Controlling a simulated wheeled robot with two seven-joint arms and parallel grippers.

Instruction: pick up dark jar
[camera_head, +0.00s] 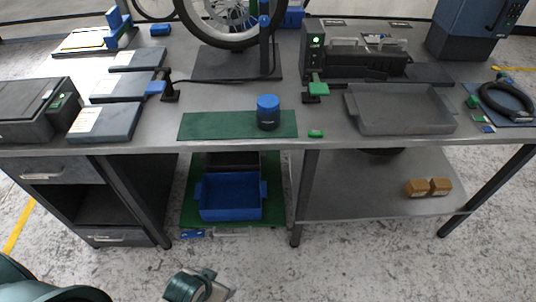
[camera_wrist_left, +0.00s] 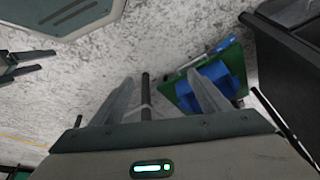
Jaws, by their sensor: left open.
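The dark jar (camera_head: 268,122) has a blue lid and stands upright on a green mat (camera_head: 215,126) near the front edge of the workbench. My left gripper (camera_head: 207,288) is low at the bottom of the head view, in front of the bench and well below its top, apart from the jar. In the left wrist view the left gripper (camera_wrist_left: 165,92) is open, with floor showing between its fingers. The jar does not show in that view. My right gripper does not show in the head view.
A small green block (camera_head: 316,134) lies right of the mat, and a grey tray (camera_head: 402,110) is farther right. Dark flat boxes (camera_head: 104,122) stand left. A blue bin (camera_head: 230,197) sits under the bench; it also shows in the left wrist view (camera_wrist_left: 210,88). The bench's front edge lies before the jar.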

